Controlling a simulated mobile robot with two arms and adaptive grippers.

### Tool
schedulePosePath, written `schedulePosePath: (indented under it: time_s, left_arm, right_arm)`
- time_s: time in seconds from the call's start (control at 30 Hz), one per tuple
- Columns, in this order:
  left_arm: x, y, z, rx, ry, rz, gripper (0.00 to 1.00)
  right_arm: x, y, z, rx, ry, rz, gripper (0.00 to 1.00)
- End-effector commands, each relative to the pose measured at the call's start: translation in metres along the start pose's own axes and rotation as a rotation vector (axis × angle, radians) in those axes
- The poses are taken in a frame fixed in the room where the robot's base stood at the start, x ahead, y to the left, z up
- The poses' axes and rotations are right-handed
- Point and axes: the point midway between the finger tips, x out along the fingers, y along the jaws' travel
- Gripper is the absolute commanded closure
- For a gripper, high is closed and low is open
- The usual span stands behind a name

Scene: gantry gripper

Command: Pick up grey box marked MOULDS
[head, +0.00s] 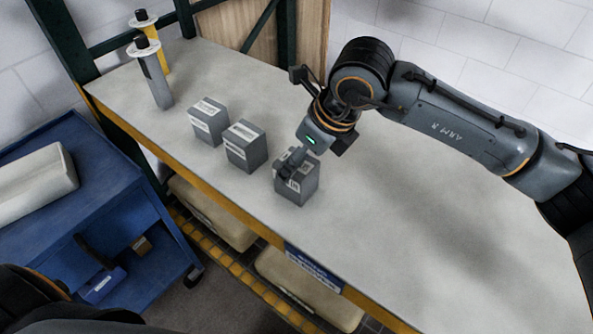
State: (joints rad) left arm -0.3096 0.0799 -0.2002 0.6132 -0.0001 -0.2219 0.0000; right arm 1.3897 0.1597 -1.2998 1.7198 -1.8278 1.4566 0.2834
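Three grey boxes with white labels stand on the bench: a left box (208,124), a middle box (245,149) and a right box (292,192). The label writing is too small to read, so I cannot tell which one is marked MOULDS. My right gripper (291,167) reaches down from the right to the right box, with its fingers at the top of that box. The fingers are small and dark here, and I cannot tell whether they are closed on it. The right box appears to rest on the bench. My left gripper is out of view.
The grey bench top (420,220) is clear to the right. A blue cart (95,160) stands at left. Pale bins (310,290) sit under the bench.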

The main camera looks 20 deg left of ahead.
Motion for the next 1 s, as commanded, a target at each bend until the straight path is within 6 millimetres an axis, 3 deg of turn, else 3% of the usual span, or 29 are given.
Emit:
schedulePosePath:
  time_s: [0.3, 0.53, 0.8, 1.0]
  left_arm:
    - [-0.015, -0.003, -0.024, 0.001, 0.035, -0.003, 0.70]
    - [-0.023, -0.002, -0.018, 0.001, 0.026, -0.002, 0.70]
    - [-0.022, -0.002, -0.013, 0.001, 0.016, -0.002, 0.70]
    - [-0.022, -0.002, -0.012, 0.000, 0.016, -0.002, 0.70]
  right_arm:
    - [0.027, 0.003, 0.003, -0.001, 0.002, 0.004, 0.17]
    - [0.058, 0.003, 0.004, -0.001, 0.000, 0.002, 0.17]
    - [0.063, 0.002, 0.003, -0.001, 0.000, 0.000, 0.17]
    - [0.062, 0.002, 0.003, -0.001, -0.001, 0.000, 0.58]
